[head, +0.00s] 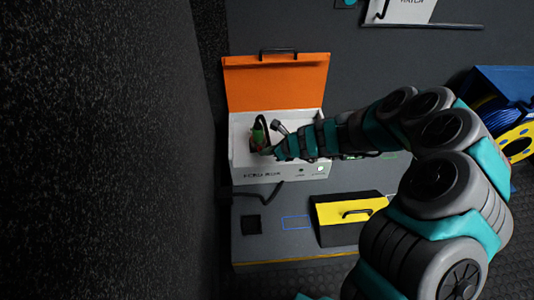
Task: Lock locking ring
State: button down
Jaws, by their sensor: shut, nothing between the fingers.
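A white box (238,170) with its orange lid (276,82) raised stands in the middle of the head view. A small green part (258,131) with a dark, curved, cable-like piece shows inside it at the left. My gripper (262,147) is at the end of my arm, inside the box outline, right by the green part. It is shut and looks empty. Whether it touches the green part I cannot tell. The locking ring cannot be made out; it is too small or hidden by my gripper.
A yellow case (340,211) with a black handle stands below the box on the grey surface (270,244). A blue and yellow reel (500,120) is at the right. A white panel (405,10) is at the top. A dark speckled wall (90,150) fills the left.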

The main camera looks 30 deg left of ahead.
jog(key=shift+s+a, duration=0.85)
jog(key=shift+a, duration=0.15)
jog(key=shift+s+a, duration=0.2)
jog(key=shift+a, duration=0.35)
jog(key=shift+s+a, duration=0.2)
jog(key=shift+a, duration=0.3)
jog(key=shift+w, duration=0.1)
jog(key=shift+w+p, duration=0.8)
jog(key=shift+d, duration=0.1)
jog(key=shift+d+r, duration=0.2)
jog(key=shift+r, duration=0.05)
jog(key=v, duration=0.7)
jog(key=shift+s+p, duration=0.2)
jog(key=shift+p, duration=0.2)
